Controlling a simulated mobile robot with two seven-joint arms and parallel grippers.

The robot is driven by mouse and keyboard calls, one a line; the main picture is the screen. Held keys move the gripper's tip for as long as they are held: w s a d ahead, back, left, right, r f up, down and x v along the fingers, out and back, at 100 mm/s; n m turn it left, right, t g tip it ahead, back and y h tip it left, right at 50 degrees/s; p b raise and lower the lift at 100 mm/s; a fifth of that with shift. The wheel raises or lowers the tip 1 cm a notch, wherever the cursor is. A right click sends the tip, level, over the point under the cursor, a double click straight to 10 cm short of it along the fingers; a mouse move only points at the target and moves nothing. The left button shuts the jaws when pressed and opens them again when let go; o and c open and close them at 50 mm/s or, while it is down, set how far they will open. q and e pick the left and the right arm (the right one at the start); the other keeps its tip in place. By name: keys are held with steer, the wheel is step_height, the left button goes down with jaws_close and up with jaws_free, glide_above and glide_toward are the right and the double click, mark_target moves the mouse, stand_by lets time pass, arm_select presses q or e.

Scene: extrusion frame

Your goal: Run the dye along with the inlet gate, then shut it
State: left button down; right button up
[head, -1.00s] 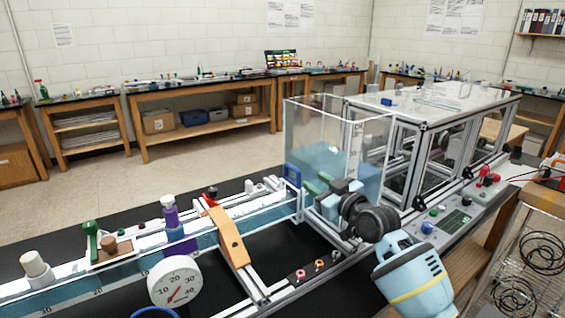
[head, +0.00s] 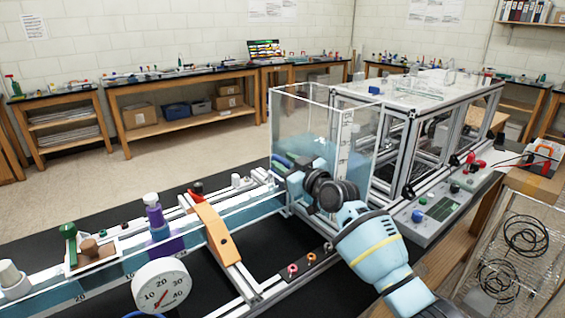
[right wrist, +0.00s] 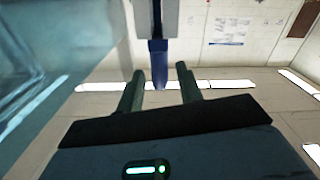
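The clear water channel (head: 112,272) runs from the lower left to the clear head tank (head: 345,135). A blue handle (head: 281,163), which looks like the inlet gate's, stands at the channel's tank end. My right gripper (head: 290,178) is at this handle, in front of the tank. In the right wrist view, its two dark fingers (right wrist: 159,88) are apart, with a blue upright piece (right wrist: 158,62) showing between them; contact is not clear. A purple bottle-like part with a white cap (head: 156,225), possibly the dye holder, stands on the channel. My left gripper is out of view.
A control panel (head: 440,213) with knobs lies right of my right arm. A framed bench (head: 430,100) stands behind the tank.

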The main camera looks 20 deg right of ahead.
steer(key=shift+w+a, duration=0.2)
steer(key=shift+w, duration=0.4)
steer(key=shift+c, duration=0.5)
jaws_close()
